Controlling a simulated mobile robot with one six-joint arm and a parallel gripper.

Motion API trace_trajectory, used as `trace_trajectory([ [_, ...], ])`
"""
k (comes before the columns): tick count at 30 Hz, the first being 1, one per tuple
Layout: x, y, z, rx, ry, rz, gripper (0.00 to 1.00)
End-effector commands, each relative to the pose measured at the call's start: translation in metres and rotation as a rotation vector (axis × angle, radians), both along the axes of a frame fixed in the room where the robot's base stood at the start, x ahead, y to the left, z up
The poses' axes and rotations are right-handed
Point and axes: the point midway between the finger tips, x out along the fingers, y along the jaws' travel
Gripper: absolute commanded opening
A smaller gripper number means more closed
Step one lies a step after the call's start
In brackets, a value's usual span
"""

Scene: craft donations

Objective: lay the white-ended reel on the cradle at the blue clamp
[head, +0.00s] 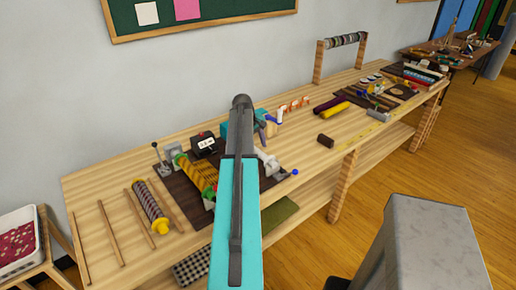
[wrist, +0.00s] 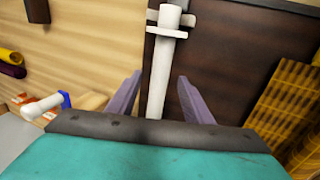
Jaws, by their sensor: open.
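My gripper (wrist: 159,78) is open in the wrist view, its two fingers apart on either side of a white rod (wrist: 154,90) with a white cross flange. I cannot tell whether the fingers touch it. A white part (head: 268,162) with a blue knob (head: 295,172) shows at the dark mat's right edge in the head view. I cannot tell which piece is the white-ended reel. A small blue piece, possibly the clamp, is beside a white tube in the wrist view (wrist: 65,100). No cradle is clearly recognisable; my arm hides the middle of the bench in the head view.
A black box (head: 204,144), dark block (head: 326,140) and purple and yellow rolls (head: 335,109) are nearby.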

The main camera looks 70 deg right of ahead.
Motion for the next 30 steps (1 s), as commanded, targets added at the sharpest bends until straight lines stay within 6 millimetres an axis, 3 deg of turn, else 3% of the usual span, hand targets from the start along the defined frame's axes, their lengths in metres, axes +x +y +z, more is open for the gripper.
trace_trajectory([
  [13, 0.007, 0.014, 0.045, -0.001, 0.000, 0.006, 0.46],
  [30, 0.013, 0.019, 0.051, 0.000, 0.000, 0.013, 0.46],
])
